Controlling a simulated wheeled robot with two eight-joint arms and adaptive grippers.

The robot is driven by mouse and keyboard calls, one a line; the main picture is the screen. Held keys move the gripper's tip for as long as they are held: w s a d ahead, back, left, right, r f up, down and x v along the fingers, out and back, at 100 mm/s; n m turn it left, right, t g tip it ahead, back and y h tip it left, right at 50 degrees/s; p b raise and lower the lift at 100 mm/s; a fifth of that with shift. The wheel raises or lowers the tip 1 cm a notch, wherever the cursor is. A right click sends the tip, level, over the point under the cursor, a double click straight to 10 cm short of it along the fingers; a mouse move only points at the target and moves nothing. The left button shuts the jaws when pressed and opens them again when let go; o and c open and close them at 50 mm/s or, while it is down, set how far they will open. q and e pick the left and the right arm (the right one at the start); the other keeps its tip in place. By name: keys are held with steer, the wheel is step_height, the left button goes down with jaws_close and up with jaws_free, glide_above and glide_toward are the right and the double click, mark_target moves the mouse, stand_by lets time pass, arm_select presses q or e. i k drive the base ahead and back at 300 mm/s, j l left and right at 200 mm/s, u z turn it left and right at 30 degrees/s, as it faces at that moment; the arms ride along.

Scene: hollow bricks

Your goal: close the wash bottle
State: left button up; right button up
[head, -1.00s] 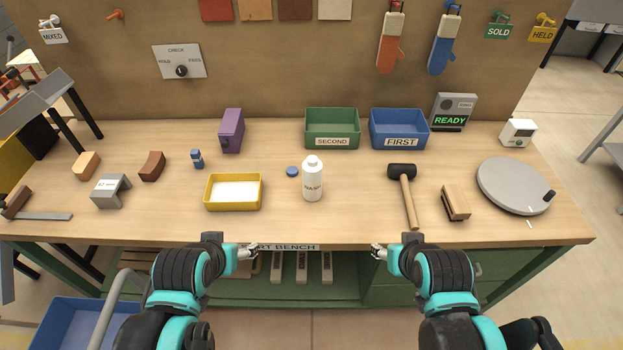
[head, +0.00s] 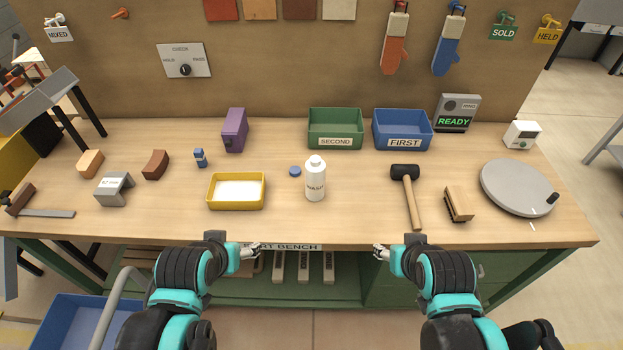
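The white wash bottle (head: 315,180) stands upright on the bench, a little right of the middle, with lettering on its front. A small blue cap (head: 295,171) lies on the bench just left of it, apart from the bottle. The bottle's top looks white and has no blue cap on it. My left gripper (head: 256,250) is at the bench's front edge, below and left of the bottle. My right gripper (head: 379,252) is at the front edge, below and right of it. Both are away from the bottle and appear empty; their fingers are too small to judge.
A yellow tray (head: 236,205) stands left of the cap. A mallet (head: 408,195) and a wooden brush-like block (head: 458,204) lie to the right, beside a round grey turntable (head: 517,187). Green (head: 335,142) and blue (head: 402,143) bins stand behind. The bench (head: 340,225) before the bottle is clear.

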mark_target(314, 166)
steer(key=i+l+z, duration=0.1)
steer(key=i+z, duration=0.15)
steer(key=z, duration=0.2)
steer(key=i+z, duration=0.25)
steer(key=z, duration=0.25)
